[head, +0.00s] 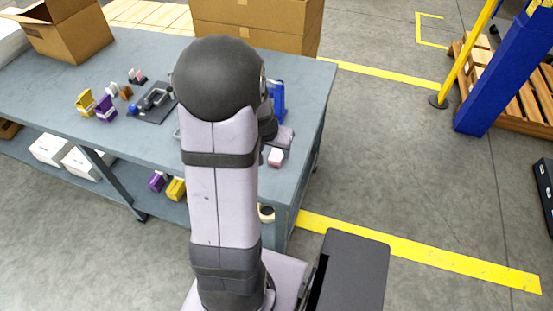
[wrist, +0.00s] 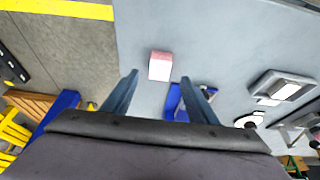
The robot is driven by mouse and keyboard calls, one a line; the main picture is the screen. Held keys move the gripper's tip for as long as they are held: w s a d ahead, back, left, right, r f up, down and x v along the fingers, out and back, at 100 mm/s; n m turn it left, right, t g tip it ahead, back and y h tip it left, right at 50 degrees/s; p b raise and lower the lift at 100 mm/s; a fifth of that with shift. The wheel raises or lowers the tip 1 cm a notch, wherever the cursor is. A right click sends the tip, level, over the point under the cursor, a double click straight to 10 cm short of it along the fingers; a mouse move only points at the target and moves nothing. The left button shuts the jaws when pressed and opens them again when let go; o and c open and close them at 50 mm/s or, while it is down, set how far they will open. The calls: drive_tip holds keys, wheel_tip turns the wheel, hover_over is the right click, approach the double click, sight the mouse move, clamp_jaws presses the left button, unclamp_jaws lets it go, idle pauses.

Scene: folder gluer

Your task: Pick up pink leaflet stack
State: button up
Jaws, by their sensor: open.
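The pink leaflet stack (wrist: 160,66) is a small block with a pink band along its far edge and a pale face. It lies on the grey-blue table (wrist: 225,35). In the head view the stack (head: 275,157) is near the table's right end, just right of my arm. My gripper (wrist: 159,77) is open and empty. In the wrist view the stack appears centred just beyond the gap between the fingertips, apart from both fingers. In the head view my arm hides most of the gripper.
A blue holder (wrist: 174,101) stands close to the right finger; it also shows in the head view (head: 278,98). Yellow (head: 85,102) and purple (head: 105,108) pieces and a dark fixture (head: 153,103) are left of my arm. Cardboard boxes (head: 255,22) line the back.

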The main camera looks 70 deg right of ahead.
sight(276, 155)
drive_tip(key=shift+b+x, duration=0.45)
drive_tip(key=shift+x, duration=2.15)
drive_tip(key=c, duration=1.1)
